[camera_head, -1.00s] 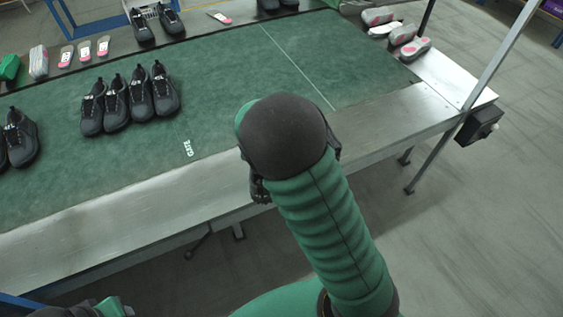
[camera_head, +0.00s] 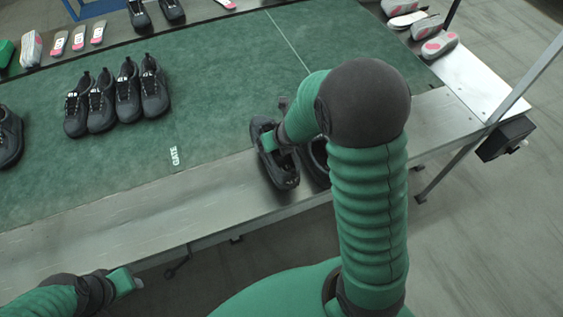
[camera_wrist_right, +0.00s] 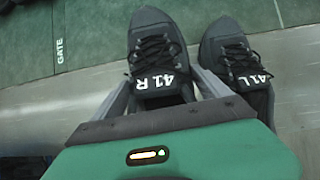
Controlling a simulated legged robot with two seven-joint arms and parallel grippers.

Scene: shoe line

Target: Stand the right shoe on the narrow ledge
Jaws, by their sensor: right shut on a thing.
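The right shoe, dark grey with "41 R" on its tongue, shows in the right wrist view (camera_wrist_right: 158,60) and in the head view (camera_head: 274,165). My right gripper (camera_wrist_right: 165,88) is shut on it, one finger at each side. The shoe is at the metal ledge (camera_head: 130,217) along the table's front; whether it touches the ledge I cannot tell. The left shoe, "41 L" (camera_wrist_right: 238,65), is beside it on the right, partly hidden by my arm in the head view. My left gripper (camera_head: 127,281) is low at the left, empty; its fingers are unclear.
Several dark shoes (camera_head: 117,97) stand in a row on the green mat (camera_head: 215,85). A post and dark box (camera_head: 505,138) are at the right. The ledge left of the shoes is clear.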

